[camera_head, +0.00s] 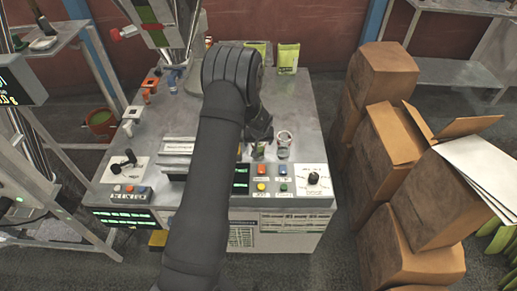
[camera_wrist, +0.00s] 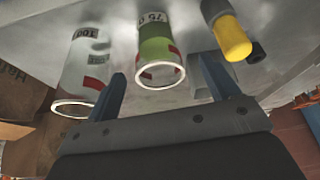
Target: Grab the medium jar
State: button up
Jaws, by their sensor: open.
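Two jars stand side by side on the machine's metal top; I cannot tell for sure which is the medium one. In the wrist view, a jar with green contents (camera_wrist: 155,48) shows between my gripper's fingers (camera_wrist: 161,66), just beyond the tips. A whitish, clear jar (camera_wrist: 84,60) with red marks is left of the left finger. In the head view, the clear jar (camera_head: 284,142) is right of my gripper (camera_head: 258,138), and the green jar (camera_head: 258,151) is mostly hidden by it. My gripper is open and empty.
A yellow-tipped cylinder (camera_wrist: 231,38) is near the right finger in the wrist view. A button panel with a black knob (camera_head: 314,179) lies in front of the jars. Green-yellow pouches (camera_head: 288,57) stand at the back. Cardboard boxes (camera_head: 392,150) are stacked at the right.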

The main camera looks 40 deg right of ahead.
jog(key=shift+d+x, duration=0.2)
jog(key=shift+x, duration=3.3)
jog(key=c, duration=1.1)
